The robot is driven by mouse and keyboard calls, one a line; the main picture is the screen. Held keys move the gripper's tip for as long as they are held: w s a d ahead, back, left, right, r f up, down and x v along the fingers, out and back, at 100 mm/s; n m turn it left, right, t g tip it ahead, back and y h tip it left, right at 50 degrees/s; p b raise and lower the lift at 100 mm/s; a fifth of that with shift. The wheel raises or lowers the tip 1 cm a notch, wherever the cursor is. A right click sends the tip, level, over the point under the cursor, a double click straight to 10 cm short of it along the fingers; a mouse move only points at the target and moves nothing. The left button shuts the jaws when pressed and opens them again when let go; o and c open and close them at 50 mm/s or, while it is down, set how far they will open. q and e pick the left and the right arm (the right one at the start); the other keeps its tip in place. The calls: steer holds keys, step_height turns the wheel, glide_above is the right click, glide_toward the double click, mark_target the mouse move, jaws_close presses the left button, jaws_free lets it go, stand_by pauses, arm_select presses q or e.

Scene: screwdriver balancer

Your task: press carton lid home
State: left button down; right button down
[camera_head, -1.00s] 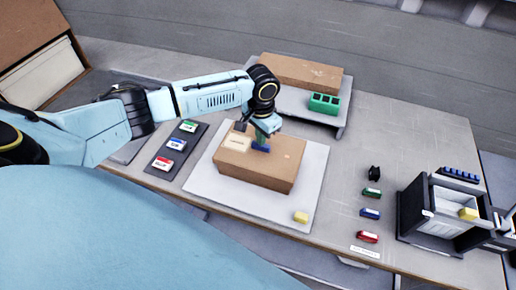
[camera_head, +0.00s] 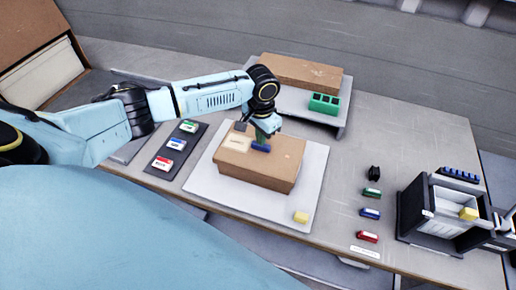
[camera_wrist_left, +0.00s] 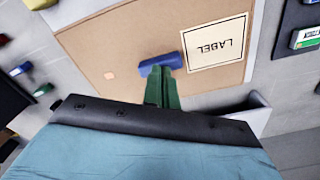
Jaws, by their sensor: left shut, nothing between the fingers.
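The brown carton (camera_head: 262,178) stands on a light grey mat, its flat lid (camera_head: 285,149) on top. The lid (camera_wrist_left: 110,50) fills the upper middle of the left wrist view and bears a cream label (camera_wrist_left: 217,42). A small blue bar (camera_head: 261,147) shows on the lid beside the label, also in the left wrist view (camera_wrist_left: 160,63). My left gripper (camera_head: 263,137) is over the lid, its green fingers (camera_wrist_left: 163,88) shut and empty, their tips close to the blue bar. I cannot tell whether they touch it.
A yellow block (camera_head: 301,217) lies on the mat's near corner (camera_head: 312,190). A dark strip with several coloured pieces (camera_head: 160,162) is to the left. Behind, a raised shelf holds another brown box (camera_head: 300,72) and a green block (camera_head: 324,104). A dark open bin (camera_head: 430,215) stands right.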

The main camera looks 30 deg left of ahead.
arm_select(q)
steer(key=shift+f, duration=0.3)
stand_by(0.4)
stand_by(0.3)
step_height(320, 180, up, 5)
steer(key=p, duration=0.6)
steer(key=shift+r, duration=0.1)
steer(key=shift+d, duration=0.1)
